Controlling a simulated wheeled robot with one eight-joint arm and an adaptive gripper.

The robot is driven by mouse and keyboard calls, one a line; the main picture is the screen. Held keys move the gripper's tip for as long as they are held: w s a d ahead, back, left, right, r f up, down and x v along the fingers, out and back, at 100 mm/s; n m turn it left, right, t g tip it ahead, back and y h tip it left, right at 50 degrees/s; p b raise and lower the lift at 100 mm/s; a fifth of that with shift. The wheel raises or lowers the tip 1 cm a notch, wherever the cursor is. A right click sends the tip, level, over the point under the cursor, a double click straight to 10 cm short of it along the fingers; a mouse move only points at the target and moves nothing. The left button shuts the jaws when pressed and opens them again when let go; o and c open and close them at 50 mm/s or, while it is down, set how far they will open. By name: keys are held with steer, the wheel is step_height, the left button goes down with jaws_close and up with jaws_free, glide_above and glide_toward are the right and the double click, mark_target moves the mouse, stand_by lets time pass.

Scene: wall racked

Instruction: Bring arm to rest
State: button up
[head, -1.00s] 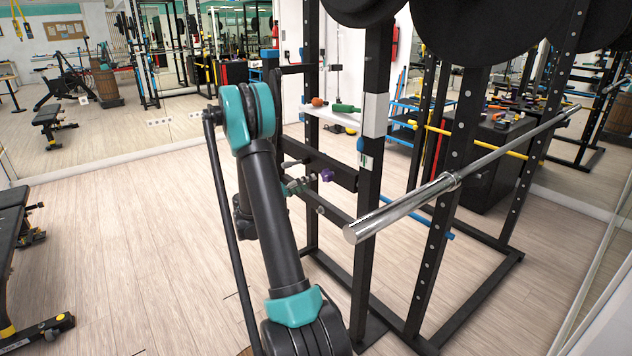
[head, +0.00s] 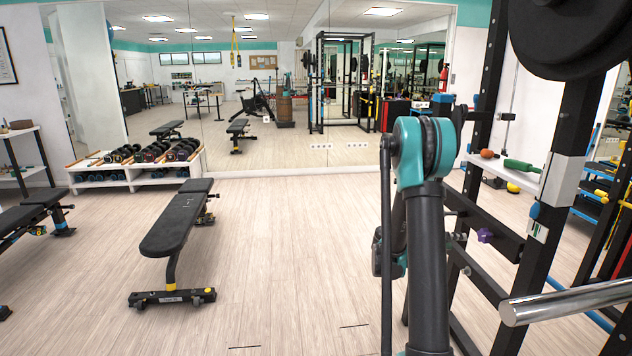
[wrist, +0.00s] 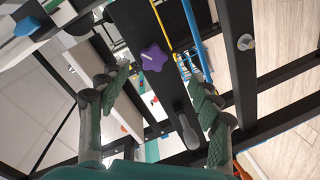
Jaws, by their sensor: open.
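My gripper (wrist: 163,125) shows in the wrist view with its two green-padded fingers wide apart and nothing between them. Beyond the fingers are a black rack beam with a purple star-shaped knob (wrist: 154,57) and a grey handle-like part. In the head view my arm stands raised at centre right, its elbow with teal covers high and its dark link running down. The gripper itself is hidden behind the arm or too unclear to make out there. The purple knob also shows in the head view (head: 485,236), just right of the arm.
A black rack (head: 540,215) with weight plates (head: 575,35) and a steel bar (head: 570,302) stands close on the right. A bench (head: 178,225) stands left; open wooden floor lies between bench and arm.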

steer(key=s+a+f+n+t+y, duration=0.1)
steer(key=s+a+f+n+y, duration=0.2)
steer(key=s+a+y, duration=0.5)
steer(key=s+a+f+n+t+y, duration=0.1)
steer(key=s+a+f+n+y, duration=0.2)
steer(key=s+a+y, duration=0.5)
steer(key=s+a+f, duration=0.1)
steer(key=s+a, duration=0.9)
steer(key=a, duration=0.4)
steer(key=shift+a, duration=0.3)
steer(key=m+g+h, duration=0.2)
steer(key=m+h, duration=1.1)
steer(key=h, duration=0.5)
glide_toward(481, 235)
steer(key=d, duration=0.7)
steer(key=w+d, duration=0.1)
steer(key=d, duration=0.2)
steer(key=shift+d+r, duration=0.2)
steer(key=shift+d, duration=0.05)
